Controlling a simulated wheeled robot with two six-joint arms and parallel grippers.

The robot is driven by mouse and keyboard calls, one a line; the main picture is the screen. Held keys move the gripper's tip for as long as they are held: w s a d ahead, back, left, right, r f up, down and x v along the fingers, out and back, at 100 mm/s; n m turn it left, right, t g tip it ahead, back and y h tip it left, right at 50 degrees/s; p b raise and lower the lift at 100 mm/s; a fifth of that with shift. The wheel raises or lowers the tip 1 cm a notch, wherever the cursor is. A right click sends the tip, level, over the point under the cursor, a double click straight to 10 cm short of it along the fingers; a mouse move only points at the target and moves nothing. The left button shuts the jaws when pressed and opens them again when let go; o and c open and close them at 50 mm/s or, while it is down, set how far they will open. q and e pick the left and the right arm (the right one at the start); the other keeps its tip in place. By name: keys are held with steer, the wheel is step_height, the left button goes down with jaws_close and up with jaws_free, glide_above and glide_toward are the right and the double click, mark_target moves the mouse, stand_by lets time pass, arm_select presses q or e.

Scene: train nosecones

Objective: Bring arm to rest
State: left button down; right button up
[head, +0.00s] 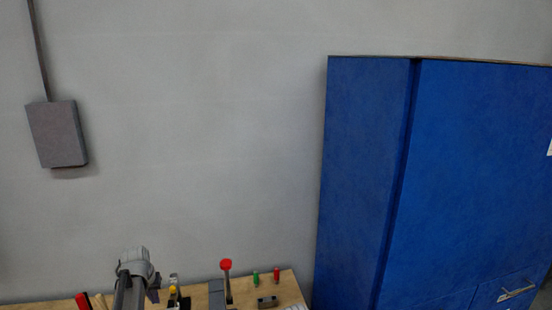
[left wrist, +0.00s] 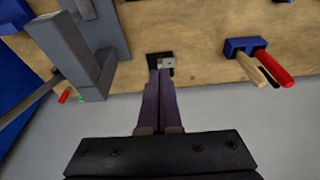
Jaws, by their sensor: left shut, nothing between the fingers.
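My left arm (head: 137,262) stands at the bottom left of the head view, over the workbench. My left gripper's dark purple fingers (left wrist: 160,78) show in the left wrist view, pressed together with nothing between them. Their tips are in front of a small black fixture with a metal piece (left wrist: 168,62) at the bench edge; I cannot tell whether they touch it. My right gripper is in neither view.
The wooden bench (head: 205,295) holds a red-knobbed lever (head: 226,265), a green peg (head: 256,277) and a red peg (head: 276,274). A blue holder (left wrist: 240,46) carries red and wooden handles. A blue cabinet (head: 460,180) stands right. A grey box (head: 56,134) hangs on the wall.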

arm_select(q)
steer(key=s+d+f+m+g+b, duration=0.15)
steer(key=s+d+f+b, duration=0.35)
steer(key=d, duration=0.5)
steer(key=s+d+f+m+b, duration=0.25)
steer(key=d+f+b, duration=0.3)
steer(key=d, duration=0.45)
steer(key=s+d+f+m+g+b, duration=0.1)
steer(key=s+d+f+b, duration=0.3)
steer(key=s+d, duration=0.2)
steer(key=s+d+f+m+g+b, duration=0.1)
steer(key=s+d+f+b, duration=0.3)
steer(key=s+d, duration=0.3)
steer(key=s+f, duration=0.1)
steer(key=s, duration=0.2)
steer(key=shift+s+f+y, duration=0.15)
steer(key=shift+f+y, duration=0.1)
steer(key=shift+y, duration=0.15)
